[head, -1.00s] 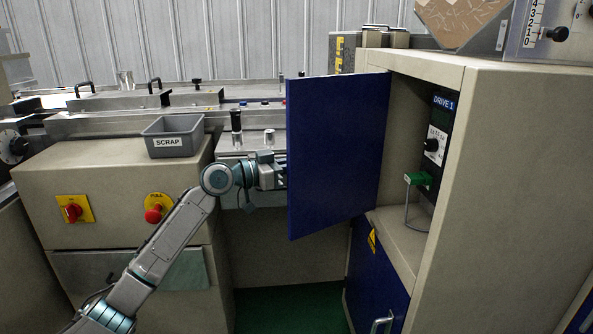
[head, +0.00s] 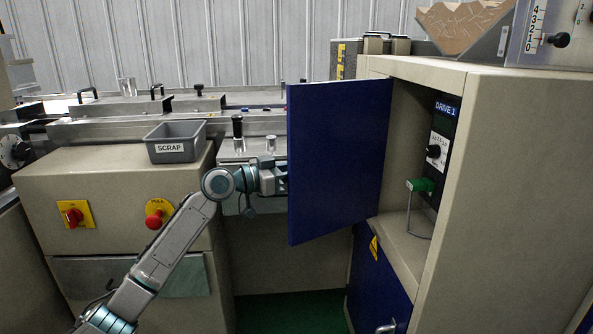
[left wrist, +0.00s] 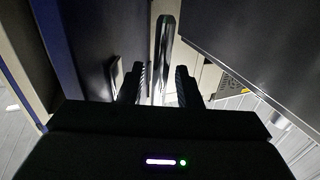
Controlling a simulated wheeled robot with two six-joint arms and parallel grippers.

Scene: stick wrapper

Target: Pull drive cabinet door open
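The blue drive cabinet door (head: 338,160) stands swung wide open in the head view, its hinge edge at the cabinet (head: 500,180). The opening shows the DRIVE 1 panel (head: 442,135) and a green connector (head: 420,185) inside. My left gripper reaches the door's free edge from the left; its fingertips are hidden behind the door there. In the left wrist view, my left gripper (left wrist: 160,84) has its fingers apart, with a gap between them. An upright metal bar (left wrist: 165,45) shows in line with that gap; I cannot tell whether it touches a finger. My right gripper is not in view.
A grey SCRAP bin (head: 175,143) stands on the beige machine at left, above a red switch (head: 73,217) and red button (head: 155,215). A lower blue door (head: 375,285) is below the opening. Green floor (head: 290,310) shows between the machine and cabinet.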

